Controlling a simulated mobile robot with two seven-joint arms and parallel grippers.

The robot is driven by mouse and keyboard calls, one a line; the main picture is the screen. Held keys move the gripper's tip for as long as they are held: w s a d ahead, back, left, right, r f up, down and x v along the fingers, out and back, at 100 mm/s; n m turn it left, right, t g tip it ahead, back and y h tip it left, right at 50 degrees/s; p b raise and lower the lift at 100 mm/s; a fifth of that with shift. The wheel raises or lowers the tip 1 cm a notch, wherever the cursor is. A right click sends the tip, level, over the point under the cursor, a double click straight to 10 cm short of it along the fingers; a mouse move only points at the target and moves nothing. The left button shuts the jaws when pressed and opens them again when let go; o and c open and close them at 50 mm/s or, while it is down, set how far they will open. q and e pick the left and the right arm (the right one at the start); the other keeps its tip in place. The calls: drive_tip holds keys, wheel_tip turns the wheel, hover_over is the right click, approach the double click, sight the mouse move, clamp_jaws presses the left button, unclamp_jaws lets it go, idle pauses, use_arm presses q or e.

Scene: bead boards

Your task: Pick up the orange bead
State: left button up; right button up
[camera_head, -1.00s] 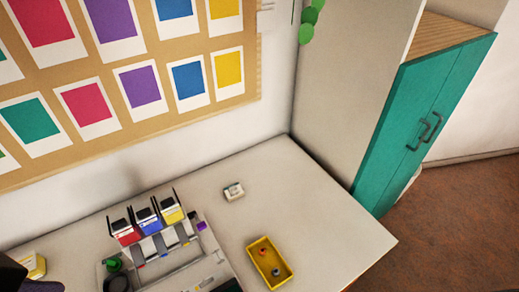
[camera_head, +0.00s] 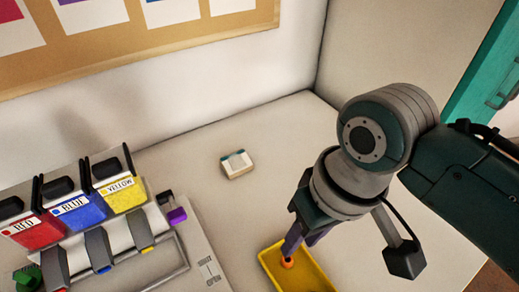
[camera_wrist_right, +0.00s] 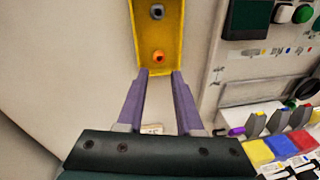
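The orange bead (camera_head: 287,263) is in the yellow tray (camera_head: 309,263). My right gripper (camera_head: 303,250) reaches down over the tray, with its purple fingers close to the bead. In the right wrist view the fingers (camera_wrist_right: 158,74) are open and parallel, with nothing between them. There the orange bead (camera_wrist_right: 158,57) lies just beyond the fingertips, roughly centred on the gap, inside the tray (camera_wrist_right: 140,37). Whether a finger touches the bead cannot be told. My left gripper is not in view.
Red (camera_head: 34,228), blue (camera_head: 79,209) and yellow (camera_head: 121,193) labelled containers stand on a board at the left. A small white box with teal parts (camera_head: 237,164) sits on the table behind the tray. The table around that box is clear.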

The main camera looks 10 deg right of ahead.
sight(290, 260)
drive_tip(key=f+b, duration=0.1)
drive_tip(key=f, duration=0.3)
drive_tip(key=a+f+b, duration=0.1)
drive_tip(key=f, duration=0.2)
drive_tip(key=shift+w+f+b, duration=0.1)
drive_tip(key=shift+w+b, duration=0.1)
drive_tip(key=shift+b, duration=0.1)
drive_tip(key=shift+c, duration=0.2)
clamp_jaws()
